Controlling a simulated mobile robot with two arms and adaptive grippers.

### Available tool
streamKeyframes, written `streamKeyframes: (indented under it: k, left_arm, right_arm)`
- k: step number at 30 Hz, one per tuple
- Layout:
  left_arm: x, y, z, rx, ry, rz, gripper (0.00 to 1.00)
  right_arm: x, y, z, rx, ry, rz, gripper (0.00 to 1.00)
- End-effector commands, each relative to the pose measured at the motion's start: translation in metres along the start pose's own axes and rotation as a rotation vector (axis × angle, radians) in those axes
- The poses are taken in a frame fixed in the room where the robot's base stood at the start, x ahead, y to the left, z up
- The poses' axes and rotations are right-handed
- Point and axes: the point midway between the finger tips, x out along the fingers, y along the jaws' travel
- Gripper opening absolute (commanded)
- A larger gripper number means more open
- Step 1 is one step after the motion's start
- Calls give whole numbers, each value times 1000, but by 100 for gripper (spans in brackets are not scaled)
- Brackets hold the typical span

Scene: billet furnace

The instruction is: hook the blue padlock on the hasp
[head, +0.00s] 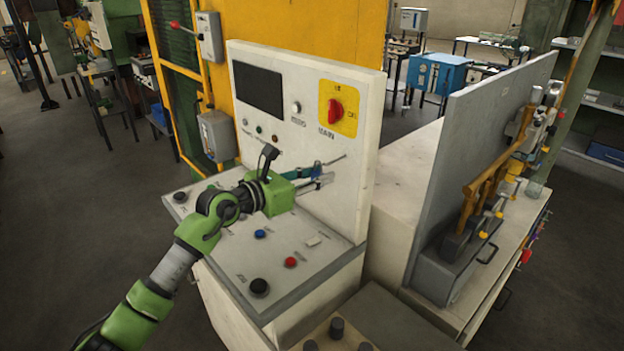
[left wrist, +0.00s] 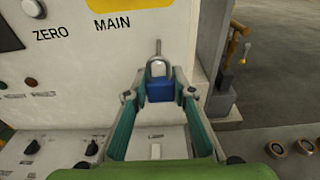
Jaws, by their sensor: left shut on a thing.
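The blue padlock (left wrist: 160,91) is between the fingertips of my left gripper (left wrist: 161,86) in the left wrist view. Its grey shackle (left wrist: 150,70) points away from me toward the white panel. A thin grey upright piece (left wrist: 158,47), perhaps the hasp, shows just beyond the shackle; I cannot tell whether they touch. In the head view my left gripper (head: 322,173) is close to the panel's face, below and left of the red MAIN switch (head: 336,110). The padlock is hard to make out there. My right gripper is not in view.
The white control panel (head: 355,190) rises behind a sloping console with knobs and red and blue buttons (head: 290,262). A grey upright board (head: 470,140) with yellow fixtures stands to the right. Open floor lies at left.

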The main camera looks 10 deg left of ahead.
Motion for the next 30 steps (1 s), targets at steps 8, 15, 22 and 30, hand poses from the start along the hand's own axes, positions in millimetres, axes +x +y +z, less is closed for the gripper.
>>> streamKeyframes:
  k: [8,15,22,30]
  left_arm:
    - [18,-1,1,-2,-2,-1,1]
    - [30,0,-2,-1,0,-1,1]
    - [37,0,-3,-1,-1,-1,1]
    - [38,0,-4,-1,-1,-1,1]
  right_arm:
    - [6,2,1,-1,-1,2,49]
    - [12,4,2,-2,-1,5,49]
    - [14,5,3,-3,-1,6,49]
    - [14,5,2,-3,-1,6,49]
